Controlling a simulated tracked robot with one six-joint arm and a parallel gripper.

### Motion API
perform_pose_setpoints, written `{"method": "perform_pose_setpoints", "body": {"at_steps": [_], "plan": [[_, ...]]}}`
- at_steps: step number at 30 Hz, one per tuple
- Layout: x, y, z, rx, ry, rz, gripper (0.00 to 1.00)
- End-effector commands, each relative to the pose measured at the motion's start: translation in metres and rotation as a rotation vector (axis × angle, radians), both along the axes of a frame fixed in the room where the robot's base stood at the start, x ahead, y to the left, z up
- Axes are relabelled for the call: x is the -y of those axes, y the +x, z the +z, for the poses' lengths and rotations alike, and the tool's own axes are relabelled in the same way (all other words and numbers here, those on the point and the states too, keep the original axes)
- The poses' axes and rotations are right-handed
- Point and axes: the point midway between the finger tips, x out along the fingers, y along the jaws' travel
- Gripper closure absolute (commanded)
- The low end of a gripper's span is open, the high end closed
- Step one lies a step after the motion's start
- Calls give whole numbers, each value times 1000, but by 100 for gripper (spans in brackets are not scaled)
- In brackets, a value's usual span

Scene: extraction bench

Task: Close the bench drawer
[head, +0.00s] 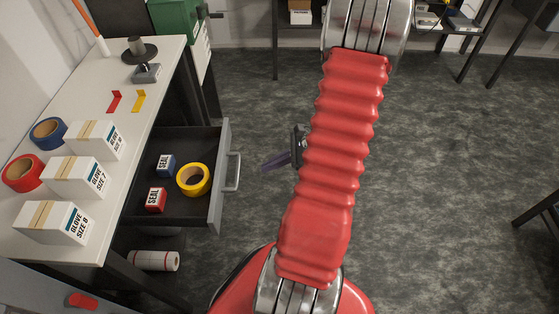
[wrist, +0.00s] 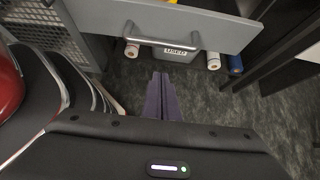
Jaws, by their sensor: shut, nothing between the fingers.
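The bench drawer (head: 217,187) stands pulled out from under the white bench in the head view, its grey front facing right with a metal handle (head: 233,171). It holds a blue seal box (head: 166,165), a red seal box (head: 156,200) and a yellow tape roll (head: 194,179). My gripper (head: 268,166) is shut and empty, to the right of the handle and apart from it; my red arm hides part of the wrist. In the wrist view my shut fingers (wrist: 161,78) point toward the drawer front (wrist: 235,32), with the handle (wrist: 162,42) ahead of them.
On the bench (head: 150,100) stand several glove boxes (head: 72,175), a red tape roll (head: 22,173) and a blue one (head: 48,132). Below the drawer are a white roll (head: 154,261) and a bin labelled USED (wrist: 175,52).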

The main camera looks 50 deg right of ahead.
Motion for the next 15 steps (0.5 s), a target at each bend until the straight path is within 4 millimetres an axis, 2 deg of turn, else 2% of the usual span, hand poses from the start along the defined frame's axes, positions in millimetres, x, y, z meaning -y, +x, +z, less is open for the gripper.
{"method": "perform_pose_setpoints", "body": {"at_steps": [5,15], "plan": [[-14,17,-18,-2,2,2,100],[-34,45,-11,0,-1,1,100]]}}
